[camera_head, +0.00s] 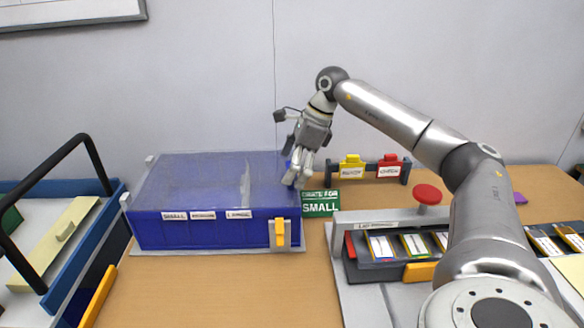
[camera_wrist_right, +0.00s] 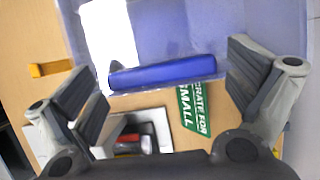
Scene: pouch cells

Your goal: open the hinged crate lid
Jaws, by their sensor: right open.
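The blue crate (camera_head: 190,232) stands on the table with its clear lid (camera_head: 200,172) lying shut on top. A yellow latch (camera_head: 296,233) sits on the crate's front at the right; a yellow piece, apparently this latch, also shows in the wrist view (camera_wrist_right: 50,69). A blue bar (camera_wrist_right: 165,74) runs along the lid's edge in the wrist view. My right gripper (camera_head: 293,176) is at the lid's right edge, pointing down. Its open fingers lie on either side of the blue bar, apart from its ends; whether they touch the lid is unclear. My left gripper is out of view.
A green "crate for small" sign (camera_head: 320,204) stands close to the crate's right side. A tray of cells with a red button (camera_head: 428,194) is to the right. A blue cart (camera_head: 70,255) is at left.

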